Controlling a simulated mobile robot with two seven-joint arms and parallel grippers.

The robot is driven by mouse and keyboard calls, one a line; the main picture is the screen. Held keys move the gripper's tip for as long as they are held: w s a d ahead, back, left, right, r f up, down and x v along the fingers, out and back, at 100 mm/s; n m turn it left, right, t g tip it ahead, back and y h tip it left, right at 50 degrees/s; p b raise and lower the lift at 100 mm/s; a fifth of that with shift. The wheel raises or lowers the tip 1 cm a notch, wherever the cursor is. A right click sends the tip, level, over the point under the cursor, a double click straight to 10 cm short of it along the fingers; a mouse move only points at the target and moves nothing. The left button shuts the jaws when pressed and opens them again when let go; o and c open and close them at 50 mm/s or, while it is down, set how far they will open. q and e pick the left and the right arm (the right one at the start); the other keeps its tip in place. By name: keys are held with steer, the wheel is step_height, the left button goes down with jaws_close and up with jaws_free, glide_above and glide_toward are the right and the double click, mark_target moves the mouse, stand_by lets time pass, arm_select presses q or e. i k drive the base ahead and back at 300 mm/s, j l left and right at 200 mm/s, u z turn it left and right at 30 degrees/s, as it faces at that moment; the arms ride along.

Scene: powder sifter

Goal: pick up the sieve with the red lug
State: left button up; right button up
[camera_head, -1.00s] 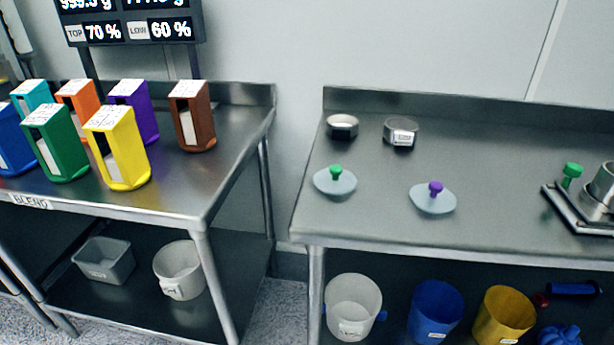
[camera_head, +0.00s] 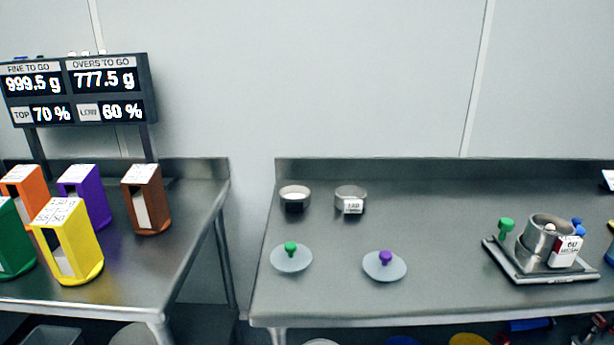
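No red lug can be made out on any sieve in view. Two small round steel vessels, possibly sieves, stand at the back left of the right-hand table: a left one (camera_head: 295,192) with a dark front patch and a right one (camera_head: 350,193) with a white label. A larger steel cylinder (camera_head: 540,232) with a white label reading 60 stands on a steel tray device (camera_head: 530,276) at the right, beside a green knob (camera_head: 506,225) and blue knobs. Neither of my grippers is in view.
Two pale discs with knobs, green (camera_head: 291,260) and purple (camera_head: 385,268), lie on the right-hand table (camera_head: 440,225). Its middle is clear. Coloured dispensers, including a yellow one (camera_head: 67,240), and a display (camera_head: 80,90) stand left. A gap separates the tables.

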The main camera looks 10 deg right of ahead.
mark_target(552, 235)
steer(key=z, duration=1.75)
steer(key=i+l, duration=0.6)
steer(key=l, duration=0.2)
steer(key=u, duration=0.05)
